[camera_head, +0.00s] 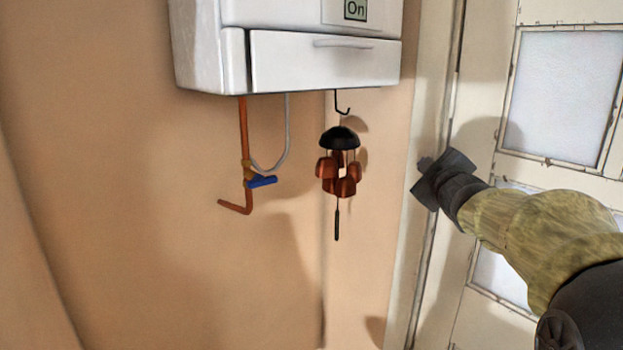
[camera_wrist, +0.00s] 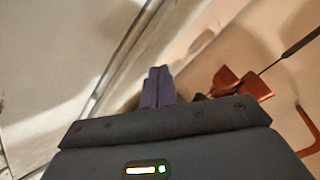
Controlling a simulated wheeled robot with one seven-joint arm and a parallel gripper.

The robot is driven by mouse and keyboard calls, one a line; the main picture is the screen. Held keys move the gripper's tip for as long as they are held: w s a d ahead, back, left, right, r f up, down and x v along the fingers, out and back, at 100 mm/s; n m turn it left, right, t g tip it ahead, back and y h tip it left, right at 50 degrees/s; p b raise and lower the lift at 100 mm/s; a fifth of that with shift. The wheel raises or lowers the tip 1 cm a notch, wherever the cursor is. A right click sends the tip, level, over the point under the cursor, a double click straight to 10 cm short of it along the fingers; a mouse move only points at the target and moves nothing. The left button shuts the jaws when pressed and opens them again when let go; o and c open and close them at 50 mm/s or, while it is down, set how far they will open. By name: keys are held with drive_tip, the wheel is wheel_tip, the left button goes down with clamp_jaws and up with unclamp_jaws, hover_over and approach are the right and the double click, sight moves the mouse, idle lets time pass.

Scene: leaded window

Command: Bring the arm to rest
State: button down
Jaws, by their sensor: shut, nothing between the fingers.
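My arm (camera_head: 545,235) reaches in from the right edge of the head view, in front of the white door. My gripper (camera_head: 425,164) is at its far end, beside the door frame and to the right of the hanging chime, apart from it. In the wrist view my gripper (camera_wrist: 158,78) shows its two dark fingers pressed together, with nothing between them. The fingers point toward the wall and door edge.
A chime (camera_head: 340,178) with copper-coloured pieces hangs under a black hook (camera_head: 343,108); pieces also show in the wrist view (camera_wrist: 240,87). A white boiler (camera_head: 320,62) is above. A copper pipe (camera_head: 244,130) has a blue valve handle (camera_head: 262,181). The panelled door (camera_head: 480,165) stands right.

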drive_tip(key=s+a+f+m+g+h+b, duration=0.1)
drive_tip(key=s+f+m+g, duration=0.25)
drive_tip(key=f, duration=0.85)
drive_tip(key=s+a+f+m+g+h+b, duration=0.1)
drive_tip(key=s+a+f+m+g+b, duration=0.2)
drive_tip(key=f, duration=0.9)
drive_tip(key=s+a+f+m+g+y+b, duration=0.1)
drive_tip(key=s+a+f+m+g, duration=0.3)
drive_tip(key=s+f, duration=1.5)
drive_tip(key=s+g, duration=0.1)
drive_tip(key=g, duration=0.3)
drive_tip(key=shift+s+g+y, duration=0.3)
drive_tip(key=shift+s+g, duration=0.05)
drive_tip(key=shift+s, duration=0.05)
drive_tip(key=shift+a, duration=0.1)
